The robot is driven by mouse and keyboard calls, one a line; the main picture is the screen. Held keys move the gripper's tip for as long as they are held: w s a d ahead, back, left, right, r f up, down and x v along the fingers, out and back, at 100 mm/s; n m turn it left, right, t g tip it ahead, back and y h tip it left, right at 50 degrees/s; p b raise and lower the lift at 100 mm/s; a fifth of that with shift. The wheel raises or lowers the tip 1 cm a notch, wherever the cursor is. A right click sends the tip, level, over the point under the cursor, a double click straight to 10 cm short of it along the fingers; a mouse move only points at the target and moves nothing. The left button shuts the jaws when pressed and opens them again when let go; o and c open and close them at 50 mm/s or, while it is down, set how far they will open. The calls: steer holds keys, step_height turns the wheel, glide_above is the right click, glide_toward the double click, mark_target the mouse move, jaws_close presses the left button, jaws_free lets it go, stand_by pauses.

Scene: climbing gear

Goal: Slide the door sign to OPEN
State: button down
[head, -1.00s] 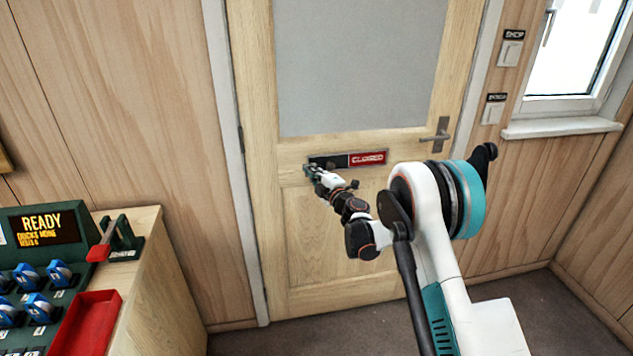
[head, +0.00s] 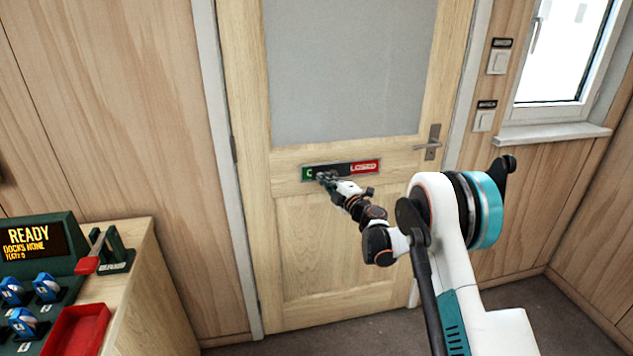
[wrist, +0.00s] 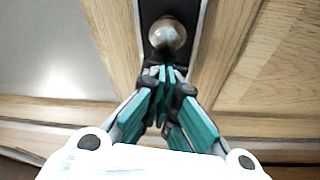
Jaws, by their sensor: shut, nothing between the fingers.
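The door sign (head: 376,167) is a narrow horizontal strip on the door below the glass pane. Its green left end shows part of one letter, and its red right end reads "LOSED", the first letter covered. A dark slider (head: 341,170) lies between the two colours. In the wrist view a round knob (wrist: 167,35) stands out from the dark strip. My gripper (head: 322,177) is shut and empty at the left part of the sign. In the wrist view its fingertips (wrist: 163,70) are right beside the knob, on its left side along the sign; contact is hard to tell.
The door handle (head: 430,143) is up and right of the sign. Light switches (head: 497,63) and a window (head: 563,50) are at the right. A counter (head: 150,270) with a red tray (head: 78,330) and a "READY" display (head: 33,240) stands at the left.

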steer(key=w+d, duration=0.1)
steer(key=d, duration=0.2)
steer(key=w+d, duration=0.1)
steer(key=d, duration=0.3)
steer(key=w+d, duration=0.1)
steer(key=d, duration=0.3)
steer(key=shift+w, duration=0.1)
steer(key=a, duration=0.3)
steer(key=s+a+r, duration=0.1)
steer(key=shift+s+a, duration=0.1)
steer(key=shift+a, duration=0.15)
steer(key=p, duration=0.3)
glide_toward(336, 166)
steer(key=v, duration=0.6)
steer(key=shift+d, duration=0.2)
steer(key=shift+w+f, duration=0.15)
steer(key=shift+w, duration=0.1)
